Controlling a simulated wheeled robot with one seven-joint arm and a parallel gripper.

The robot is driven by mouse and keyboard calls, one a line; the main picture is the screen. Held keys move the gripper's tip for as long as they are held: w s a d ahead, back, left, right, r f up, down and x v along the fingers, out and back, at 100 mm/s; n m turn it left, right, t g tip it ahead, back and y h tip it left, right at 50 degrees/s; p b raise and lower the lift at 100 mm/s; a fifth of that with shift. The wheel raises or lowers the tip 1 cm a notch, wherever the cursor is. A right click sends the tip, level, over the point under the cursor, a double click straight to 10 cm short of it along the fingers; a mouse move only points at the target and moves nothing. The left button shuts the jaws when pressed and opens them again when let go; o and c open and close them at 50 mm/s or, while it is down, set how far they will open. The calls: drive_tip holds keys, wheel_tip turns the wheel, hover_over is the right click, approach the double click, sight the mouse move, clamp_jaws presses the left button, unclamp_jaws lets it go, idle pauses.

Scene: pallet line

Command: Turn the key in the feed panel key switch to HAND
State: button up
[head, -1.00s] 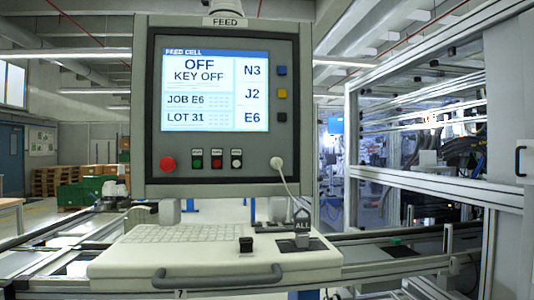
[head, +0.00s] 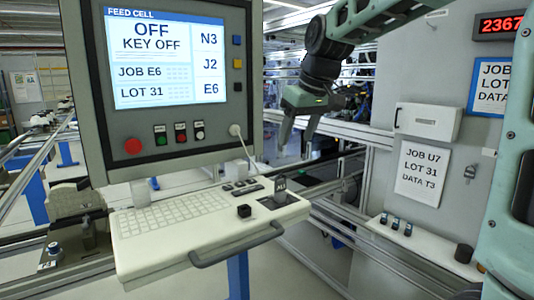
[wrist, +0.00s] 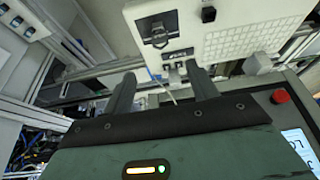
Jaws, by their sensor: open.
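The feed panel (head: 181,150) stands at the left in the head view; its screen (head: 165,60) reads OFF, KEY OFF. Below it is a pale keyboard shelf (head: 150,262). At the shelf's right end is a black plate with a small upright piece tagged ALL (head: 280,186), which looks like the key in its switch. The plate also shows in the wrist view (wrist: 157,33); the key's angle is too small to read. My gripper (head: 297,140) is open and empty, above and behind the shelf's right end, apart from it. Its fingers also show in the wrist view (wrist: 161,70).
A black knob (head: 243,211) stands on the shelf near the plate. A white cable (head: 240,140) hangs from the panel. A shelf with small switches (head: 396,224) is at the right, under a JOB U7 sheet (head: 422,172). A rail frame runs behind.

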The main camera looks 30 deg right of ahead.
sight(282, 181)
drive_tip(key=p+x, duration=0.3)
drive_tip(key=x, duration=1.3)
drive_tip(key=shift+f, duration=0.25)
drive_tip(key=c, duration=1.1)
drive_tip(key=shift+o, duration=0.2)
drive_tip(key=shift+f, duration=0.1)
drive_tip(key=shift+d+n+y+b, duration=0.1)
drive_tip(key=shift+n+y+b, duration=0.4)
drive_tip(key=shift+n+b, duration=0.95)
drive_tip(key=shift+n+b, duration=0.45)
drive_tip(key=shift+b, duration=0.3)
drive_tip(key=n+g+y+b, duration=0.1)
drive_tip(key=n+y+b, duration=0.1)
drive_tip(key=n, duration=0.2)
drive_tip(key=shift+n, duration=0.4)
drive_tip(key=o, duration=1.5)
drive_tip(key=shift+g, duration=0.3)
